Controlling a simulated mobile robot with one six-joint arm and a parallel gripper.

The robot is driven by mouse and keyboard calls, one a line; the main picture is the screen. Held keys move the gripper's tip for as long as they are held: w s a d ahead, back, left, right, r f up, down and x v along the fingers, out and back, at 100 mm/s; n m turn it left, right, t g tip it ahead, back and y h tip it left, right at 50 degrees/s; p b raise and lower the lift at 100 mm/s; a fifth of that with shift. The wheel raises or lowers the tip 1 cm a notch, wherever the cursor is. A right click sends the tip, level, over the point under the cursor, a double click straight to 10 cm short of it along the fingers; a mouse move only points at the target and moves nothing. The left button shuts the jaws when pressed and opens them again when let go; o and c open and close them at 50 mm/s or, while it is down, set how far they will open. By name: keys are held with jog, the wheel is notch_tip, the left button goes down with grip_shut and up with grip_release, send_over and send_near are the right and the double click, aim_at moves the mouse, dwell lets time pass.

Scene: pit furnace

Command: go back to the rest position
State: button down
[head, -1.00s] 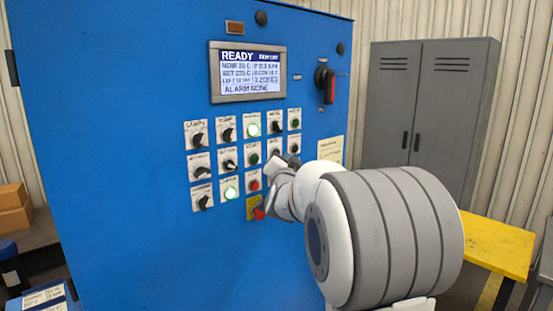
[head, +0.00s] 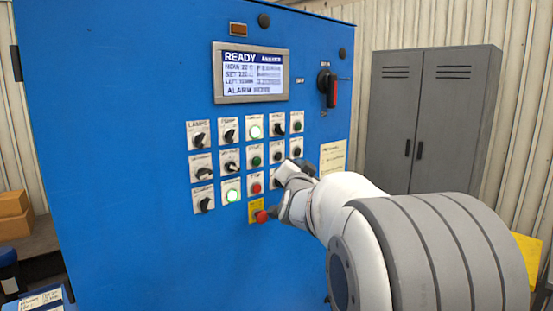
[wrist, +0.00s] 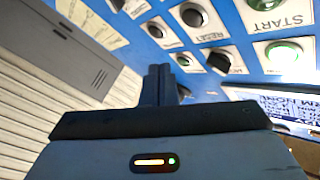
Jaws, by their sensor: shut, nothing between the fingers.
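My gripper (head: 284,186) is in front of the lower right part of the button panel on the blue furnace cabinet (head: 110,140). Its fingers also show in the wrist view (wrist: 158,84), pressed together and empty. Beyond them are several knobs and buttons, with a START label at the top right. In the head view, my wrist and fingers hide some controls at the panel's lower right. I cannot tell the exact gap between fingers and panel.
The display (head: 252,75) reads READY. A red mushroom button (head: 262,216) on a yellow plate is close to my gripper. A red-and-black rotary switch (head: 328,88) is above right. A grey locker (head: 430,120) stands behind.

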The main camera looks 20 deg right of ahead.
jog(key=s+a+f+n+g+y, duration=0.7)
jog(key=s+a+f+n, duration=0.1)
jog(key=s+a+f, duration=0.55)
jog(key=s+a+f+n+g, duration=0.2)
jog(key=s+f+g, duration=0.2)
jog(key=s, duration=0.6)
jog(key=s+a+f+n+g+y, duration=0.1)
jog(key=s+a+f+n+g, duration=0.1)
jog(key=s+f, duration=0.5)
jog(key=s+a+g, duration=0.1)
jog(key=s, duration=0.1)
jog(key=shift+s+f+g, duration=0.25)
jog(key=shift+s+g, duration=0.1)
jog(key=shift+g, duration=0.05)
